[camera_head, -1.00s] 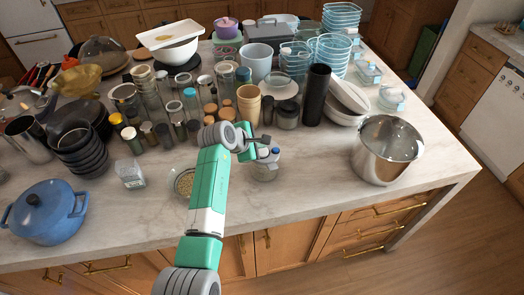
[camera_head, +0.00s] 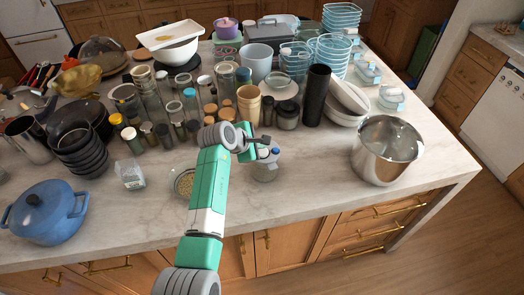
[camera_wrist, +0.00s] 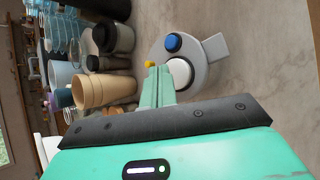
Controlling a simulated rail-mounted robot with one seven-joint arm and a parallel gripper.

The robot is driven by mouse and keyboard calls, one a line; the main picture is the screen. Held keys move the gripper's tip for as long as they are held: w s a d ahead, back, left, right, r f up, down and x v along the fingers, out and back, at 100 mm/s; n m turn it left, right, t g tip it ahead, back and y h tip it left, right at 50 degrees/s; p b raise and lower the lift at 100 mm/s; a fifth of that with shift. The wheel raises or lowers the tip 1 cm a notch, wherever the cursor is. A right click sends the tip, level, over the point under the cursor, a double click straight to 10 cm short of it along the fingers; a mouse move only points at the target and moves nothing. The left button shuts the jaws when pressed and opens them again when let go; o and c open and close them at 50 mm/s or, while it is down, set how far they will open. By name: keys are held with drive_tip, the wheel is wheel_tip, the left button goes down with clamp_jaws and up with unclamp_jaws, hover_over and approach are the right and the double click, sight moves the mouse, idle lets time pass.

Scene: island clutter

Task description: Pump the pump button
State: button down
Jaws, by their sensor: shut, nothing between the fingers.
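A small clear and grey pump container (camera_head: 265,172) stands on the counter in front of the jars. In the wrist view its round grey top (camera_wrist: 155,52) carries a blue button (camera_wrist: 173,43), a white round part (camera_wrist: 180,73) and a flat grey tab to the right. The blue button also shows in the head view (camera_head: 275,150). My gripper (camera_wrist: 158,72) is shut and empty. Its green fingers are over the edge of the grey top, beside the white part and short of the blue button in the picture. Whether they touch the top cannot be told.
Tan cups (camera_head: 248,103) and several jars stand close behind the pump. A bowl of grains (camera_head: 183,183) is at its left, beside my arm. A large steel pot (camera_head: 386,152) stands to the right. Counter between pump and pot is clear.

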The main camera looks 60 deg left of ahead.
drive_tip(key=shift+f, duration=0.15)
idle(0.4)
drive_tip(key=shift+f, duration=0.3)
drive_tip(key=shift+f, duration=0.4)
idle(0.5)
drive_tip(key=shift+r, duration=0.1)
drive_tip(key=shift+r+p, duration=0.75)
wheel_tip(320, 180, up, 5)
drive_tip(key=p, duration=0.5)
drive_tip(key=shift+r, duration=0.1)
idle(0.6)
